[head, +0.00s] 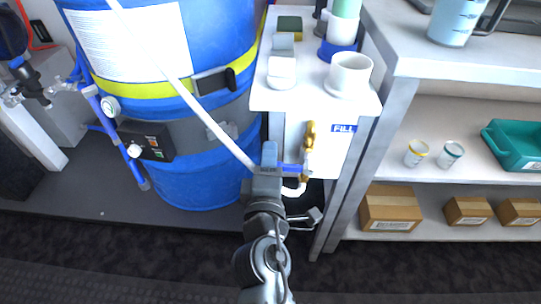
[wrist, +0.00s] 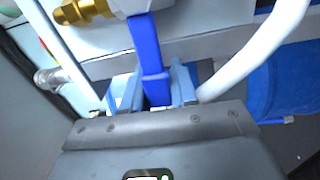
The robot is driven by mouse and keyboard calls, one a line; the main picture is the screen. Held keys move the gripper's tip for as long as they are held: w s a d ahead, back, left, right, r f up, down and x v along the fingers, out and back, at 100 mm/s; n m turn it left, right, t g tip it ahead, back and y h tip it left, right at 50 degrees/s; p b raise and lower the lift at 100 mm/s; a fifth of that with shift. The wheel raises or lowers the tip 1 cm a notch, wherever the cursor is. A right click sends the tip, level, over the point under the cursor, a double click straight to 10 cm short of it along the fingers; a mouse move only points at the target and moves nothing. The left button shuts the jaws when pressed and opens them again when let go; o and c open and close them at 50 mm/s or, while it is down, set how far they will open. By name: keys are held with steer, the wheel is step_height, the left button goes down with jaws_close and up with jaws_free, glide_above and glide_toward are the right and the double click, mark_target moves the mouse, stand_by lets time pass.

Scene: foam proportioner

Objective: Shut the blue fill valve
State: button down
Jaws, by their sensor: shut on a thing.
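The blue fill valve has a blue lever (head: 291,168) that reaches left from its brass body (head: 309,137), beside the FILL label (head: 344,128) on the white stand. In the wrist view the lever (wrist: 147,45) runs down from the brass fitting (wrist: 84,11) into my jaws. My gripper (head: 271,158) is at the lever's free end. In the wrist view my gripper (wrist: 153,90) is shut on the lever, with a finger on each side. The lever's tip is partly hidden between the fingers.
A blue drum (head: 205,175) with a yellow band stands close on the left. A white tube (head: 180,87) slants across to near my gripper. A white hose (wrist: 258,50) passes right of my jaws. The grey shelf post (head: 362,150) stands to the right.

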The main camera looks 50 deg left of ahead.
steer(key=shift+f+n, duration=0.3)
steer(key=shift+n, duration=0.1)
steer(key=c, duration=1)
jaws_free()
steer(key=shift+o, duration=0.2)
steer(key=p+v, duration=0.1)
steer(key=v, duration=0.6)
steer(key=shift+s+d, duration=0.25)
steer(key=shift+d, duration=0.05)
